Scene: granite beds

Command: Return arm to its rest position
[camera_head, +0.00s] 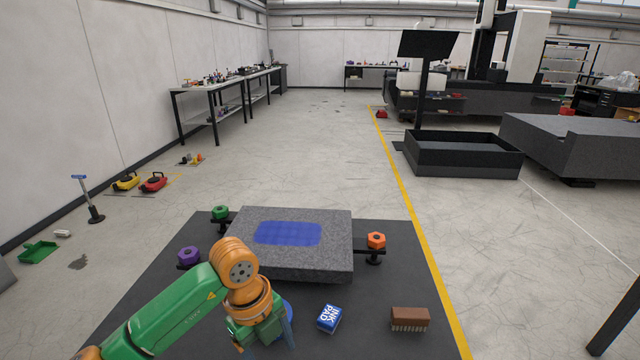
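My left arm, green and orange, comes in from the bottom left. Its gripper (264,338) points down over the dark mat (375,335), in front of the granite block (300,267). Its lower part is cut by the frame's bottom edge, so I cannot tell how far the fingers are apart or whether they hold anything. A blue rounded thing (289,306) shows partly behind the gripper; the arm hides the rest of it. My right arm and gripper are not in view.
A blue patch (288,233) lies on the block. Green (220,212), purple (188,256) and orange (376,240) knobs stand beside it. The ink pad box (328,318) and a brown brush (410,319) lie right of my gripper, with bare mat between them.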

